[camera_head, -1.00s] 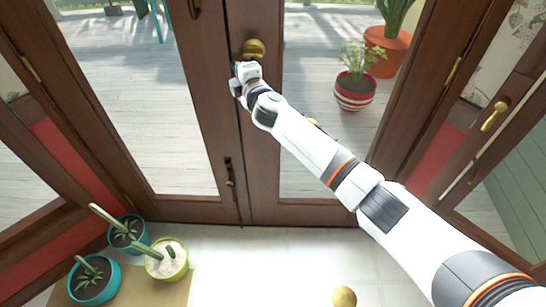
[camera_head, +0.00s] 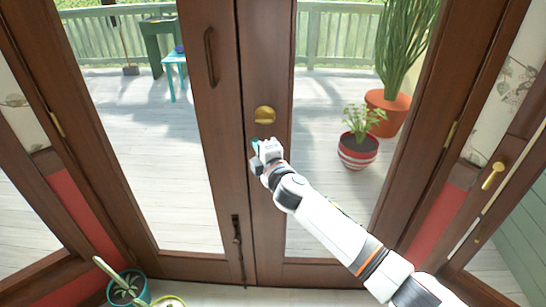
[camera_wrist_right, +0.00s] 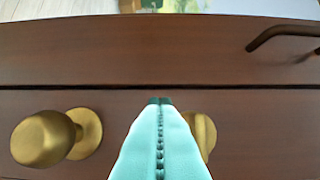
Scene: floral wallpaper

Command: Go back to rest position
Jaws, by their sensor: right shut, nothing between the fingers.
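My right gripper (camera_head: 258,147) is in front of the brown double door (camera_head: 255,200), just below a brass knob (camera_head: 264,115). In the right wrist view its teal fingers (camera_wrist_right: 160,104) are pressed together with nothing between them. They partly cover a brass piece (camera_wrist_right: 203,132) on the door. The brass knob also shows to their left in the right wrist view (camera_wrist_right: 42,138). Whether the fingertips touch the door is not clear. The double door looks shut. My left gripper is not in view.
A dark pull handle (camera_head: 210,56) and a bolt (camera_head: 237,240) are on the left door leaf. Potted cacti (camera_head: 126,289) stand on the floor at lower left. A side door with a brass handle (camera_head: 493,175) is at right. Plants stand on the deck (camera_head: 150,130) beyond the glass.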

